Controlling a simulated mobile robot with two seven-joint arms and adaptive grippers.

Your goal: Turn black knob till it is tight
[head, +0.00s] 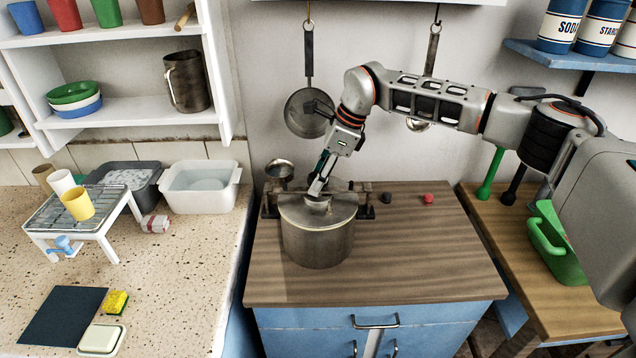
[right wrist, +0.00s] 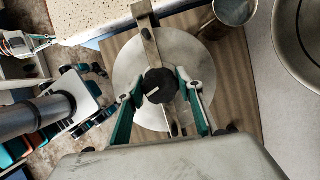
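A steel pot (head: 318,238) with a flat lid stands on the wooden cabinet top. A metal bar (right wrist: 150,45) crosses the lid. A black knob (right wrist: 160,86) with a white mark sits over the lid's middle. In the head view my right gripper hides it. My right gripper (head: 318,190) points down at the lid from above. In the right wrist view its fingertips (right wrist: 160,80) lie on both sides of the knob, very close; whether they press on it I cannot tell.
A small black piece (head: 387,198) and a red piece (head: 428,199) lie right of the pot. A ladle (head: 279,170) is behind it, and a pan (head: 307,112) hangs on the wall. The cabinet top (head: 430,250) is clear at front right. A speckled counter (head: 180,280) adjoins at left.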

